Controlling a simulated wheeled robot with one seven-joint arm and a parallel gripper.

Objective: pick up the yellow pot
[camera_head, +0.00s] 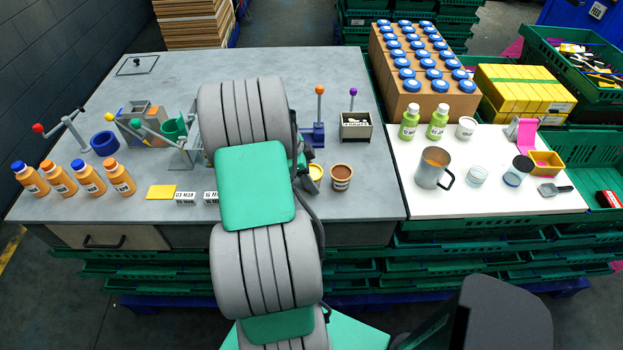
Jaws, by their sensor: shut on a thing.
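The yellow pot (315,172) shows as a small round pot with a pale yellow rim, just right of my arm on the grey table. Its left part is hidden behind my arm. My gripper (303,167) is mostly hidden behind my arm links; only a small green and dark part shows at the pot's left side. It is shut on the yellow pot. The fingertips are not clearly seen, and I cannot tell whether the pot is touching the table.
A brown striped pot (341,178) stands close on the right. A blue lever press (315,133) and a box with a purple-knobbed lever (355,127) stand behind. The table's front middle right is clear.

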